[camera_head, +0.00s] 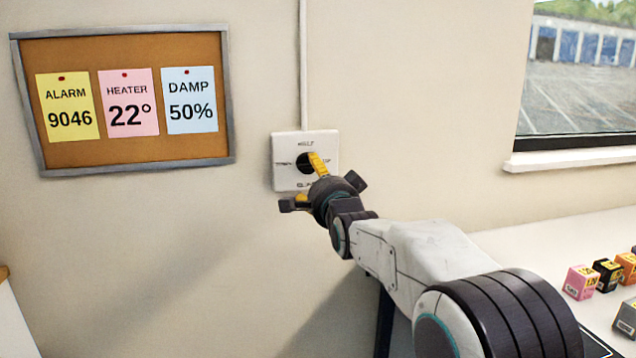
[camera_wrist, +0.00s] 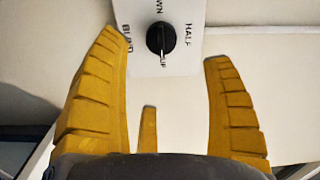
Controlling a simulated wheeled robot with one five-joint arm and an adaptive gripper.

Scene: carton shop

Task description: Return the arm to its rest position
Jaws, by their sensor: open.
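My arm reaches out to the wall. My gripper (camera_head: 309,181) is open in front of a white wall plate (camera_head: 283,151) with a black rotary knob (camera_head: 305,163). In the wrist view the knob (camera_wrist: 161,38) lies between and beyond the two yellow fingers, with a visible gap on each side and nothing held. Its pale pointer mark faces the lower lettering, which seems to read UP. HALF is printed on the plate (camera_wrist: 185,62) to the right of the knob. In the head view one finger partly covers the knob and plate.
A framed corkboard (camera_head: 130,55) with yellow, pink and blue notes hangs left of the plate. A conduit (camera_head: 303,65) runs up the wall. A window (camera_head: 580,75) is at upper right. A white table (camera_head: 530,240) at right holds several small boxes, including a pink one (camera_head: 581,283).

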